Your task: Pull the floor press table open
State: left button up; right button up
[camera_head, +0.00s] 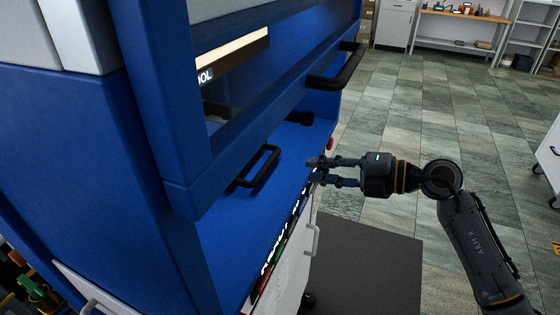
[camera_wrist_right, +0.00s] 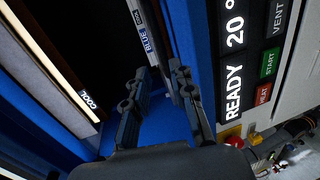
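The floor press (camera_head: 120,150) is a large blue machine filling the left of the head view. A black bar handle (camera_head: 340,72) is on its raised frame. A second black handle (camera_head: 258,168) lies lower, over a flat blue surface (camera_head: 285,160) that looks like the press table; I cannot tell exactly what this handle is fixed to. My right gripper (camera_head: 318,171) is at the right edge of that surface, fingers pointing left, open and apart from the lower handle. In the right wrist view its fingers (camera_wrist_right: 160,72) are spread with nothing between them. My left gripper is out of view.
A control panel (camera_wrist_right: 245,60) reading READY 20° is beside the fingers in the wrist view, with a red knob (camera_wrist_right: 233,138) below. A white front with a grey handle (camera_head: 312,240) is under the blue surface. Tiled floor (camera_head: 420,110) is clear to the right.

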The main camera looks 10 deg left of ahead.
jog(key=p, duration=0.1)
send_near(270, 166)
jog(key=x, duration=0.2)
jog(key=shift+a+r, duration=0.15)
jog(key=shift+a, duration=0.15)
jog(key=p+x, duration=0.1)
jog(key=x, duration=0.4)
jog(key=shift+w, duration=0.1)
jog(key=shift+w+a+f, duration=0.1)
jog(key=shift+a+f, duration=0.2)
jog(key=shift+a, duration=0.05)
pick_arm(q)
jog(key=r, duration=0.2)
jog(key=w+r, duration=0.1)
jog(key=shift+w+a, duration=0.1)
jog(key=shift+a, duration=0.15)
pick_arm(e)
grip_shut()
